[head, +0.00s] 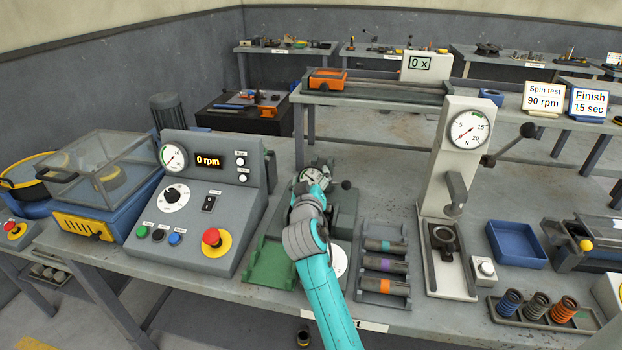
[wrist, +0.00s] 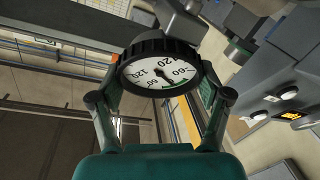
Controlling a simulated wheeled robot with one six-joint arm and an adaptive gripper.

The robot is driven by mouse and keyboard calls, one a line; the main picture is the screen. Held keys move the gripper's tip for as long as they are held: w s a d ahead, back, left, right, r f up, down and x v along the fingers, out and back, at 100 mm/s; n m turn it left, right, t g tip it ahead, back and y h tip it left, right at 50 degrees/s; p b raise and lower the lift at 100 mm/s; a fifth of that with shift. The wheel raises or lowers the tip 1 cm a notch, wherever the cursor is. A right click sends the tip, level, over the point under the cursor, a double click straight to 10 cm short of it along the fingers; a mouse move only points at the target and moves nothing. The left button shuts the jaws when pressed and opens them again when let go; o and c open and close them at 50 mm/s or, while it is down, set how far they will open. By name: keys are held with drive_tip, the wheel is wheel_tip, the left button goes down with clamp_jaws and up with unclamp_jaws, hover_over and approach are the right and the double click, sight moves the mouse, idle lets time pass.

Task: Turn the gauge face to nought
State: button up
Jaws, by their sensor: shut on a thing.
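In the wrist view, a round dial gauge (wrist: 160,74) with a thick black rim and a white numbered face sits between the fingers of my gripper (wrist: 160,62). The two fingers are shut on its rim from opposite sides. The face is seen at a slant, with a short dark needle near its middle and a green mark by its lower edge. I cannot tell exactly what the needle points at. In the head view, my gripper (head: 314,177) is over the grey-green fixture (head: 345,207) on the bench, and my wrist and fingers hide most of the gauge.
Left of my arm stands the control console (head: 208,195) showing 0 rpm. To the right are a rack of banded cylinders (head: 384,265) and the arbor press (head: 463,155) with its own dial. A blue tray (head: 517,246) lies farther right.

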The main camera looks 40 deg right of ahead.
drive_tip(key=o, duration=1.1)
drive_tip(key=v, duration=1.2)
drive_tip(key=shift+f, duration=0.1)
drive_tip(key=shift+a, duration=0.1)
